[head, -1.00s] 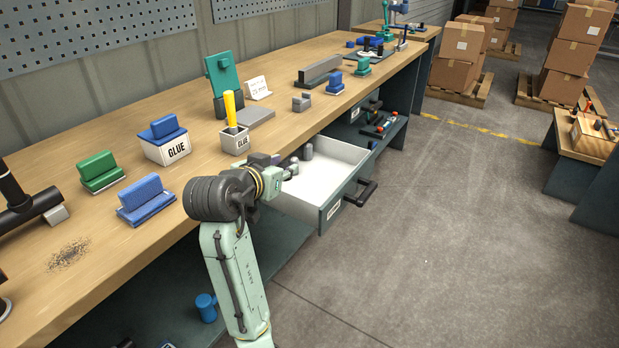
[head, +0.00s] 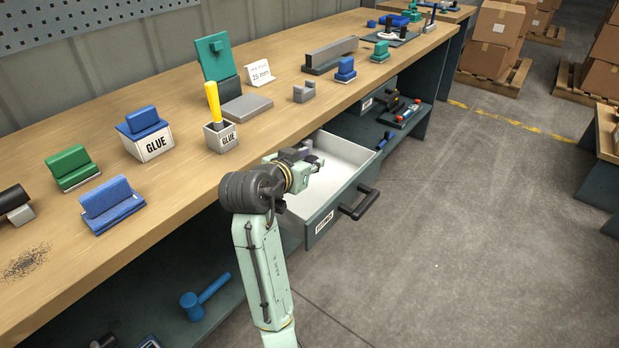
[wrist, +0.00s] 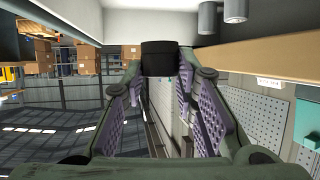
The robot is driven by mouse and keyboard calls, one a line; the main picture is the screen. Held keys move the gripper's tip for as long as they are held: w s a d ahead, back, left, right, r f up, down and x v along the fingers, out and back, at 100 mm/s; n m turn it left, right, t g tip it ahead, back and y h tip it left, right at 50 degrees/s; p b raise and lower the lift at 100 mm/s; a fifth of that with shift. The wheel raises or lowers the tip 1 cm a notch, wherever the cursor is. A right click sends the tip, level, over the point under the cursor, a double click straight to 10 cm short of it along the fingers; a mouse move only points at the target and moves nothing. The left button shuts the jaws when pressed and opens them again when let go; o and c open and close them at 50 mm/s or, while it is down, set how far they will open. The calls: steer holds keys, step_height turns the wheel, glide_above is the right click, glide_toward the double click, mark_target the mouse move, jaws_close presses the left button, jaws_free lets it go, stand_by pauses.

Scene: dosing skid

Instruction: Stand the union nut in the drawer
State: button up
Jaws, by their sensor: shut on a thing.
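The union nut, a short black cylinder (wrist: 160,58), is between my fingertips in the wrist view. My gripper (wrist: 160,72) is shut on it. In the head view my gripper (head: 312,163) is over the near left part of the open drawer (head: 322,222). The drawer has a white inside, a grey-green front and a black bar handle (head: 360,204). I cannot tell from the head view whether the nut touches the drawer floor. Two grey cylinders (wrist: 207,18) (wrist: 235,11) show near the nut in the wrist view.
The wooden bench top (head: 180,182) runs above the drawer's left side. A glue pot with a yellow handle (head: 214,102) and a grey notched block (head: 304,92) stand on it. A blue mallet (head: 205,297) lies on the lower shelf. The floor right of the drawer is clear.

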steer(key=shift+f, duration=2.75)
steer(key=shift+f, duration=0.65)
steer(key=o, duration=1)
steer(key=shift+f, duration=0.1)
steer(key=shift+r, duration=0.35)
steer(key=v, duration=1.2)
steer(key=shift+s+r+b, duration=0.1)
steer(key=shift+r+b, duration=0.25)
steer(key=shift+b, duration=0.05)
